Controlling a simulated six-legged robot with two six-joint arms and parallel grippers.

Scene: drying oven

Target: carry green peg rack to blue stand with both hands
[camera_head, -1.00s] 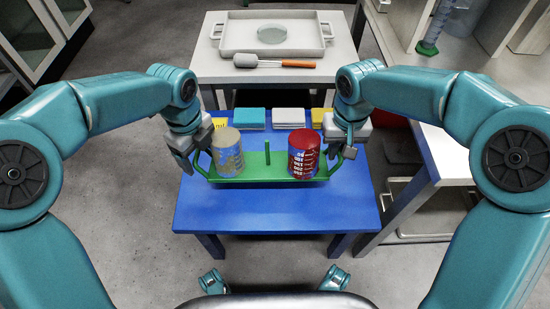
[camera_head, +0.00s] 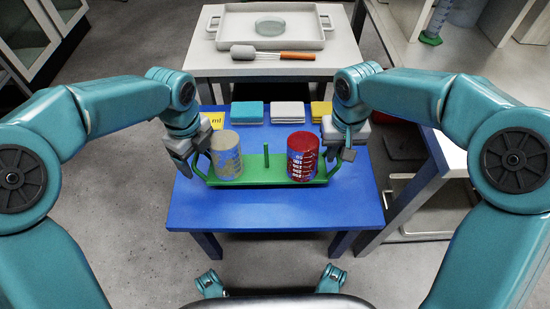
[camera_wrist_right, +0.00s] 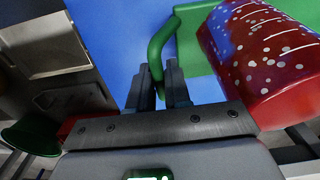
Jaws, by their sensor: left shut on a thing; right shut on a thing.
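The green peg rack (camera_head: 266,175) is level over the blue stand (camera_head: 270,216). I cannot tell whether it touches the stand's top. The rack carries a grey-blue mottled can (camera_head: 225,160) on its left and a red can with white marks (camera_head: 302,157) on its right, with a green peg (camera_head: 266,156) between them. My left gripper (camera_head: 191,160) is shut on the rack's left handle. My right gripper (camera_head: 341,153) is shut on the right handle; in the right wrist view the fingers (camera_wrist_right: 160,85) close around the green handle (camera_wrist_right: 163,42), beside the red can.
A white bench stands at right. The stand's near part is clear.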

